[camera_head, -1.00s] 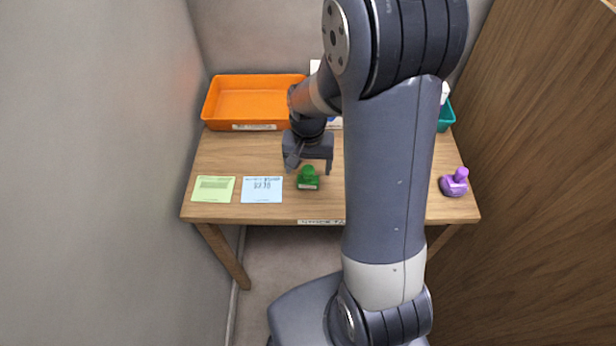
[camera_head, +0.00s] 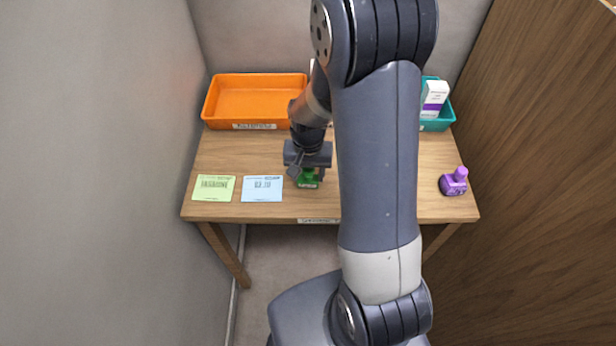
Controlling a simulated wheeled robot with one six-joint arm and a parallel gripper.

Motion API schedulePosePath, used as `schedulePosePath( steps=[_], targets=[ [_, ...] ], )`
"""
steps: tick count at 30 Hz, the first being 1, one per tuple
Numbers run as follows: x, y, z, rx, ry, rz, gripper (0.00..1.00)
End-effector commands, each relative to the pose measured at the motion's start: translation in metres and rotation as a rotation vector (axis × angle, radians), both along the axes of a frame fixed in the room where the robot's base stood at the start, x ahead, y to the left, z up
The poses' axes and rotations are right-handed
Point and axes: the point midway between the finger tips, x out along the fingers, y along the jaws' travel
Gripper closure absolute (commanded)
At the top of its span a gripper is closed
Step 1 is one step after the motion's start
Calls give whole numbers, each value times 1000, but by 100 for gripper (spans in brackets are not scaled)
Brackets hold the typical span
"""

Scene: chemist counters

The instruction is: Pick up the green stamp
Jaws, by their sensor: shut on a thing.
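The green stamp (camera_head: 308,183) stands on the wooden table near its front edge, right of the blue card. My gripper (camera_head: 307,174) is lowered over it from behind and above, and its jaws are shut on the stamp. The upper part of the stamp is mostly hidden by the gripper. The stamp's base shows at table level; I cannot tell any gap below it.
A green card (camera_head: 213,188) and a blue card (camera_head: 262,188) lie left of the stamp. An orange tray (camera_head: 254,126) stands at the back left. A teal bin (camera_head: 437,126) with a white box (camera_head: 433,99) stands back right. A purple stamp (camera_head: 454,183) is at right. My arm hides the table's middle right.

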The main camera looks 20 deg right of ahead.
Motion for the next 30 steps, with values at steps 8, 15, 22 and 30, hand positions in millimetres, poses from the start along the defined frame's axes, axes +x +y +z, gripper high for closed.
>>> schedulePosePath(
  steps=[8, 15, 22, 30],
  targets=[
    [0, 0, 0, 0, -1, 0, 73],
    [1, 0, 7, 0, -4, 0, 74],
    [2, 0, 43, 0, -8, 0, 74],
    [1, 0, 88, 0, -5, 0, 74]
  ],
)
